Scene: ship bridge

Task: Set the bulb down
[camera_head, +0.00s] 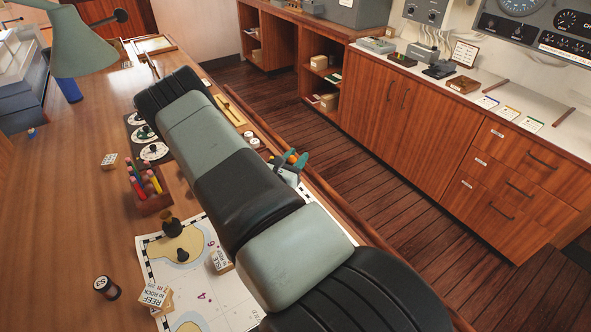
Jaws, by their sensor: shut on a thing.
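My arm crosses the picture from the bottom right to the upper left, over the desk. I cannot make out my gripper; its end is hidden behind the arm links. I cannot make out a bulb either, so its place is hidden from me. Just past the arm's right side is a small cluster of teal and orange parts (298,160) on something grey, partly covered by the arm; I cannot tell what it is.
The wooden desk (75,200) holds a chart (205,290), a pencil holder (153,205), a dark brass piece (172,226), a dark reel (106,287), lettered blocks (157,298) and dials (153,152). A green lamp (80,45) overhangs the upper left. The desk's left middle is clear.

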